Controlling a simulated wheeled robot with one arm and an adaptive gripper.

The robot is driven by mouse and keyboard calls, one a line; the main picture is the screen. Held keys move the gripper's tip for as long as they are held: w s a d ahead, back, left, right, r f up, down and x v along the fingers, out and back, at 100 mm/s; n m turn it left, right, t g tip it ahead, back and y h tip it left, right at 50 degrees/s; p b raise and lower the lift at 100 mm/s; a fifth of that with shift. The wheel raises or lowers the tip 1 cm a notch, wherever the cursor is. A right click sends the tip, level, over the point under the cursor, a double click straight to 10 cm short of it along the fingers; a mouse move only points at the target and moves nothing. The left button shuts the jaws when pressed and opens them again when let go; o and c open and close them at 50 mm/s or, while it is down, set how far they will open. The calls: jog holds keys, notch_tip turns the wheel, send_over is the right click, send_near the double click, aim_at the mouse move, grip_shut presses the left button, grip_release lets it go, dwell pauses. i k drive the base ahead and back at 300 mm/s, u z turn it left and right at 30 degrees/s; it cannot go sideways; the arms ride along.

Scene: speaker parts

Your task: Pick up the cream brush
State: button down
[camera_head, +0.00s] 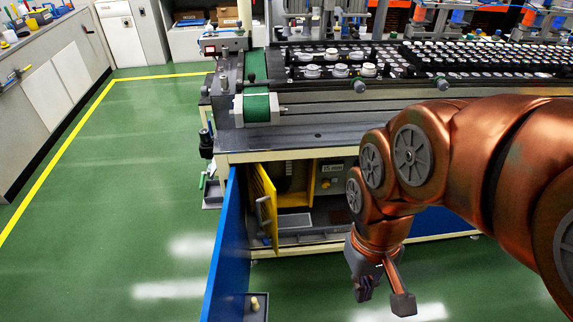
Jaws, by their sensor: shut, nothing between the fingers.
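A small cream-coloured piece (255,303), possibly the cream brush, shows on a small dark tray (246,314) at the bottom edge of the view. It is too small to make out bristles or handle. My gripper (384,297) hangs below my copper-coloured arm at the lower right, over the green floor. It is to the right of the cream piece and well apart from it. It is shut and holds nothing.
A blue panel (224,250) stands along the tray's left side. Behind it, a workbench (300,143) carries a conveyor and trays of speaker parts (480,57). A yellow cabinet door (264,203) stands open under the bench. Green floor is clear at left.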

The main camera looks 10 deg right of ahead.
aim_at(255, 306)
jog(key=z, duration=0.45)
jog(key=k, duration=0.85)
jog(key=u, duration=1.6)
